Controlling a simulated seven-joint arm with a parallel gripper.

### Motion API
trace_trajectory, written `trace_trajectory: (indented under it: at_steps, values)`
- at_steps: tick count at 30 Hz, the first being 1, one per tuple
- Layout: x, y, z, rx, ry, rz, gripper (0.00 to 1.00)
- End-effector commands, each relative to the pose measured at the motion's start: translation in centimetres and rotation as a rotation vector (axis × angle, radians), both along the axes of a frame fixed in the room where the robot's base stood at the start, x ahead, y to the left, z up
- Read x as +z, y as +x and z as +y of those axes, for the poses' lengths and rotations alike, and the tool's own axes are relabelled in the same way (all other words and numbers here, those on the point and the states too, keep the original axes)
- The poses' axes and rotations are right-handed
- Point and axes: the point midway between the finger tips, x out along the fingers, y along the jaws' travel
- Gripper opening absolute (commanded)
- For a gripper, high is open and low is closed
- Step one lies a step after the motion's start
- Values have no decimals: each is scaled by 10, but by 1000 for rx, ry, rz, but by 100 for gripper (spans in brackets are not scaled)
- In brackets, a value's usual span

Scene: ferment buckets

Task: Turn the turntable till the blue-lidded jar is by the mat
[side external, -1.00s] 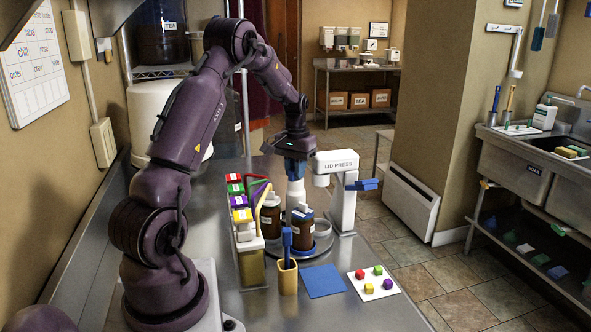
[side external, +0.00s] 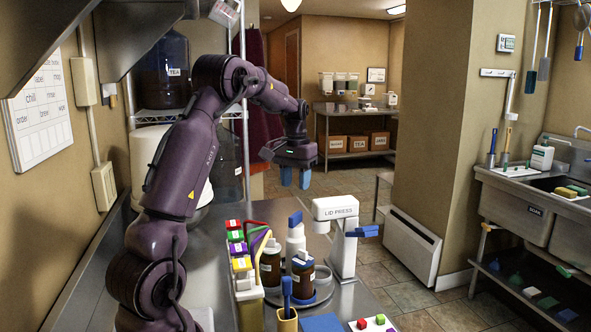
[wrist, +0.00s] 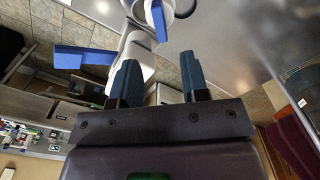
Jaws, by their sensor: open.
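The blue mat (side external: 321,324) lies in front of the turntable, cut by the lower picture edge. My gripper (side external: 294,180) is open and empty, above and behind the jar, touching nothing. In the wrist view its two blue fingers (wrist: 158,80) stand apart with nothing between them.
The white lid press (side external: 342,245) with a blue lever stands right of the turntable. A rack of coloured-top packets (side external: 240,262) stands close on its left. A yellow holder with a blue-handled tool (side external: 287,318) is in front. A card with coloured cubes (side external: 372,323) lies right of the mat.

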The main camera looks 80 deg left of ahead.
Motion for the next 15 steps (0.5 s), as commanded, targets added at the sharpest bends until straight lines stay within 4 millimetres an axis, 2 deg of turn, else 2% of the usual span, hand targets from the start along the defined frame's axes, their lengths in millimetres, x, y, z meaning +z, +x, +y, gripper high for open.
trace_trajectory:
  at_steps: [3,6,15]
  values:
    - [19,0,0,0,2,-1,42]
    - [28,0,0,0,1,-1,42]
    - [33,0,0,0,0,0,42]
